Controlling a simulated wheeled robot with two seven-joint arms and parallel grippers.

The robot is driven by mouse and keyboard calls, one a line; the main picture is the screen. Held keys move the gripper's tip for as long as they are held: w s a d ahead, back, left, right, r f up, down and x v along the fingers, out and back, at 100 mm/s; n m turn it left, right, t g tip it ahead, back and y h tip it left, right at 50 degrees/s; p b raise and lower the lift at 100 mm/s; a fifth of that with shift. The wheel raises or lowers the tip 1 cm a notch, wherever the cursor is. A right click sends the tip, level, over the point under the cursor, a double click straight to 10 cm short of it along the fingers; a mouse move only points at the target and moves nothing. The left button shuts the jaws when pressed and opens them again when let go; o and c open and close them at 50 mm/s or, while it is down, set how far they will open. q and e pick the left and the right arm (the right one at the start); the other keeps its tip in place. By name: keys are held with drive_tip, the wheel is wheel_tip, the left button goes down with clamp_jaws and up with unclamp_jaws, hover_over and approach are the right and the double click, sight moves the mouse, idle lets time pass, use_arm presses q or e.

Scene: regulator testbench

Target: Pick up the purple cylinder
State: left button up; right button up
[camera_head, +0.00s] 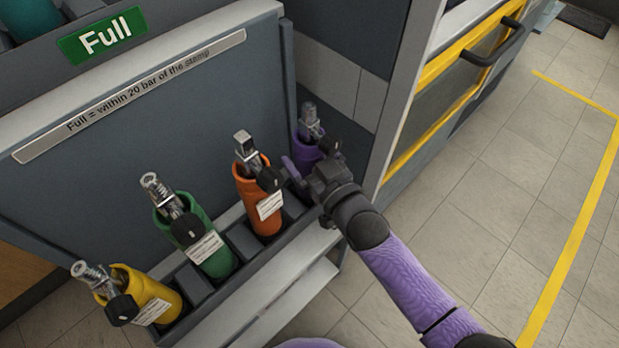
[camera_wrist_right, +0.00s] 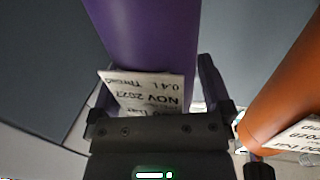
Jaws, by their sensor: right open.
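The purple cylinder (camera_head: 304,150) stands in the rightmost slot of the rack in the head view, its metal valve on top. My right gripper (camera_head: 300,168) is at its front, hiding much of its body. In the right wrist view the purple cylinder (camera_wrist_right: 145,45) fills the middle, with a white label facing my open right gripper (camera_wrist_right: 150,112). One finger shows along the cylinder's right side in that view. My left gripper is not in view.
An orange cylinder (camera_head: 257,190) stands close to the left of the purple one. A green cylinder (camera_head: 207,240) and a yellow cylinder (camera_head: 147,293) stand farther left in the rack (camera_head: 262,262). A grey panel wall stands behind. Open tiled floor (camera_head: 480,220) lies to the right.

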sight(313, 119)
drive_tip(key=shift+c, duration=1.3)
drive_tip(key=c, duration=1)
drive_tip(key=shift+r, duration=0.1)
clamp_jaws()
wheel_tip(313, 119, up, 10)
drive_tip(key=p, duration=0.7)
drive_tip(key=shift+r, duration=0.1)
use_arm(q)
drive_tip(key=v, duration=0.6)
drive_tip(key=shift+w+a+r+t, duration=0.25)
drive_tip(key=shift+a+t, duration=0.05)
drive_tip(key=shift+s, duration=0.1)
